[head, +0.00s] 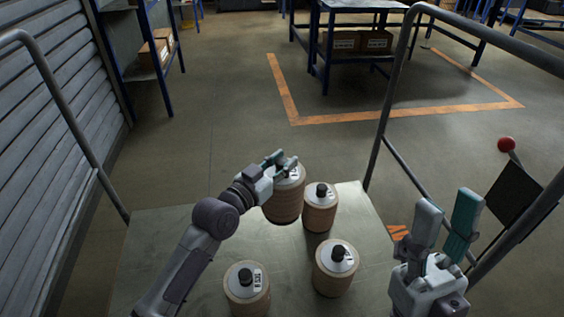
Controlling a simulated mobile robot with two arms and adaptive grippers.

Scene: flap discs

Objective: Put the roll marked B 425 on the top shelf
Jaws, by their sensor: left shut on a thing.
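Several tan rolls with white tops, black knobs and small printed labels are on a flat platform. My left gripper (280,160) is shut on the far roll (284,203), at its top by the knob. This roll looks a little raised, but I cannot be sure it is clear of the platform. Another roll (319,219) stands close to its right, with a third (334,280) nearer and one (247,293) at the front left. The labels are too small to read, so I cannot tell which is B 425. My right gripper (446,215) is open and empty, fingers upward.
The platform (165,255) has bare room at left, between grey side rails (62,105). A blue rack (158,60) holding boxes stands at the back left. A blue workbench (345,45) with boxes below stands behind an orange floor line (400,112). A ribbed wall runs along the left.

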